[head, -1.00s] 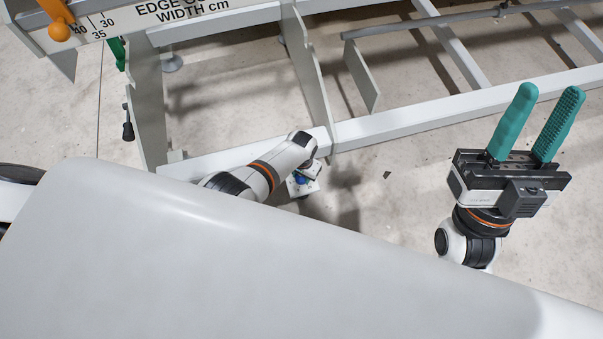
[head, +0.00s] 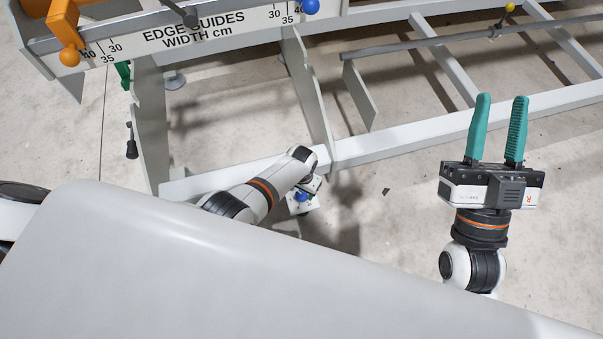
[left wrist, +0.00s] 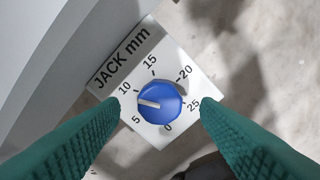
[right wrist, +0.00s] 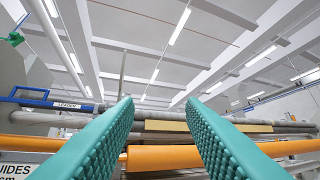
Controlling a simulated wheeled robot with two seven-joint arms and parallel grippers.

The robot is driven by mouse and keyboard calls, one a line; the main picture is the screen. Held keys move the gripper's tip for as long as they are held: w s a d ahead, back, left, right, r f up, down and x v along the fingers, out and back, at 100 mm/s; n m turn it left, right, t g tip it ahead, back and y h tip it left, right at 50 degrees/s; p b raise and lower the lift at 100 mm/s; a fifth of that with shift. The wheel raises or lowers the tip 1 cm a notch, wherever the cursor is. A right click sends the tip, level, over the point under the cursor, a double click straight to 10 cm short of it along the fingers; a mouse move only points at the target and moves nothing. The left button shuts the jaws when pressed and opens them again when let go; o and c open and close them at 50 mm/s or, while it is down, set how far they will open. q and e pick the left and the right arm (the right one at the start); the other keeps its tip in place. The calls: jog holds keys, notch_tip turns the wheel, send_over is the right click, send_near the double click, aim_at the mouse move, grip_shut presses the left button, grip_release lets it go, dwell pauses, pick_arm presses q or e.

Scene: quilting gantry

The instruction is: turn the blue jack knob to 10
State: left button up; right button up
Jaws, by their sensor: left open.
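The blue jack knob (left wrist: 160,115) sits on a white plate (left wrist: 186,62) marked "JACK mm" in the left wrist view. Its white pointer line points left, between the 5 and 10 marks and nearer the 10. My left gripper (left wrist: 160,102) is open, with one green finger on each side of the knob and a visible gap to it in the picture. In the head view the knob (head: 302,197) shows small below my left wrist; the fingers there are mostly hidden. My right gripper (head: 501,100) is open and empty, pointing up over the floor at right.
A grey frame rail (head: 400,140) runs behind both grippers. An "EDGE GUIDES WIDTH cm" scale (head: 190,32) with an orange pointer (head: 66,30) and a blue ball (head: 310,7) stands at upper left. A large pale grey surface (head: 200,260) fills the foreground.

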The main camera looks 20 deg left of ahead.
aim_at(301, 194)
pick_arm(q)
notch_tip(301, 194, up, 3)
jog(key=shift+p, duration=0.95)
notch_tip(301, 194, up, 2)
jog(key=shift+r+p, duration=0.15)
jog(key=shift+p, duration=0.7)
pick_arm(e)
notch_tip(301, 194, down, 12)
jog(key=w+d+g+h, duration=0.1)
jog(key=w+g+h, duration=0.2)
jog(key=g, duration=0.7)
pick_arm(q)
notch_tip(301, 194, up, 4)
jog(key=p, duration=0.3)
jog(key=shift+r, duration=0.25)
pick_arm(e)
jog(key=s+d+f+g+h, duration=0.2)
jog(key=s+d+f+g, duration=0.2)
jog(key=s+f+g, duration=0.4)
jog(key=shift+s+f+m+h, duration=0.2)
jog(key=shift+f+m+h, duration=0.15)
jog(key=shift+f, duration=0.35)
